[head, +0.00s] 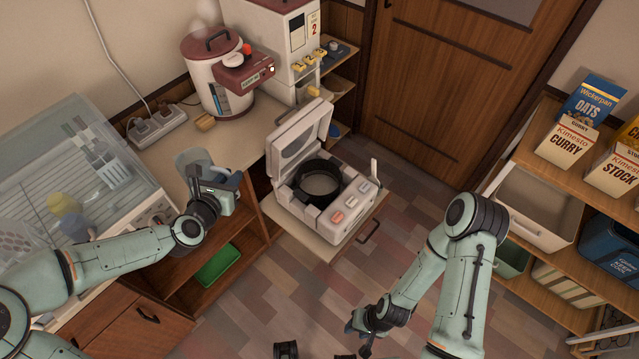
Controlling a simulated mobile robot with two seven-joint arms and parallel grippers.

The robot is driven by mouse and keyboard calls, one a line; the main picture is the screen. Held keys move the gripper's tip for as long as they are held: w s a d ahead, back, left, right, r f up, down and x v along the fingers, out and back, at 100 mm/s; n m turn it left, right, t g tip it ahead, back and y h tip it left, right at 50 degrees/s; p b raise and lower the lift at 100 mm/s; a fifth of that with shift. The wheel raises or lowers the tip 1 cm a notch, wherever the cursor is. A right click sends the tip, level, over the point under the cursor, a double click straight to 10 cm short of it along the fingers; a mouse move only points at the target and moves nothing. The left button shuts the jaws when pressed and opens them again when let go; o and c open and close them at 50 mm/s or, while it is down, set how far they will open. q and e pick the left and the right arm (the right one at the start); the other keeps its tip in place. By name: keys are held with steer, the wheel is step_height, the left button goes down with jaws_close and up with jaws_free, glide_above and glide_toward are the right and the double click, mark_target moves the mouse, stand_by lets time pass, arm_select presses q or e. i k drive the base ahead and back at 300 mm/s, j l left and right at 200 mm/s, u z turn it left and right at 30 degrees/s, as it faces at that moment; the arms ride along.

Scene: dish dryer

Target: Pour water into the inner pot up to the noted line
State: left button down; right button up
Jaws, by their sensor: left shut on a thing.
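The inner pot (322,184) is a dark round pot sitting inside the open white cooker (322,217), whose lid stands up at the back. The pot's inside looks pale grey; I cannot make out a line or a water level. My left gripper (212,181) is left of the cooker, above the counter's front edge. It is shut on a greyish, see-through cup-like vessel (192,160), partly hidden by the gripper; its contents cannot be told. My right gripper (366,334) hangs low over the floor at the bottom, away from the cooker; its fingers are too small to read.
The cooker stands on a pulled-out shelf (330,248). A red-and-white water boiler (208,88) and a white dispenser (291,55) stand at the back. A clear-covered dish dryer (70,165) is at left. Shelves with boxes are at right.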

mark_target(318, 181)
steer(key=k+u, duration=0.1)
steer(key=k, duration=0.35)
steer(key=l+u, duration=0.1)
steer(key=u, duration=1.25)
steer(key=l, duration=2.55)
